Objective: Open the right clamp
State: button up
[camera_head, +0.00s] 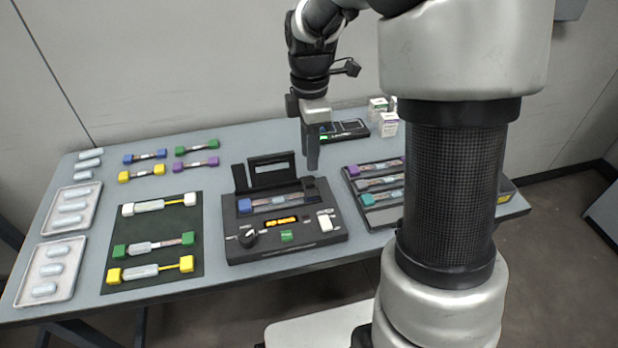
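The dark fusion splicer (290,252) stands on the table in the middle of the view. Its wide cover (272,171) stands raised at the back. A blue-ended fiber piece (270,203) lies across it. A dark flap, seemingly the left clamp (240,178), stands upright at the left. A dark block, seemingly the right clamp (309,187), is at the right end of the fiber; its exact position is hard to tell. My gripper (312,167) points down just above and behind this right side. Its fingers overlap in this view, so their opening and any contact are unclear.
A dark mat (190,277) with several fiber pieces lies left of the splicer, with white trays (49,294) beyond it. A dark rack (350,177) with fiber pieces is close on the right. A flat black device (350,129) and small boxes (388,124) are behind.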

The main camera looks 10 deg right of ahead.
aim_at(310, 182)
notch_tip(310, 182, down, 8)
jog(key=shift+b, duration=0.75)
jog(key=shift+c, duration=0.4)
grip_shut()
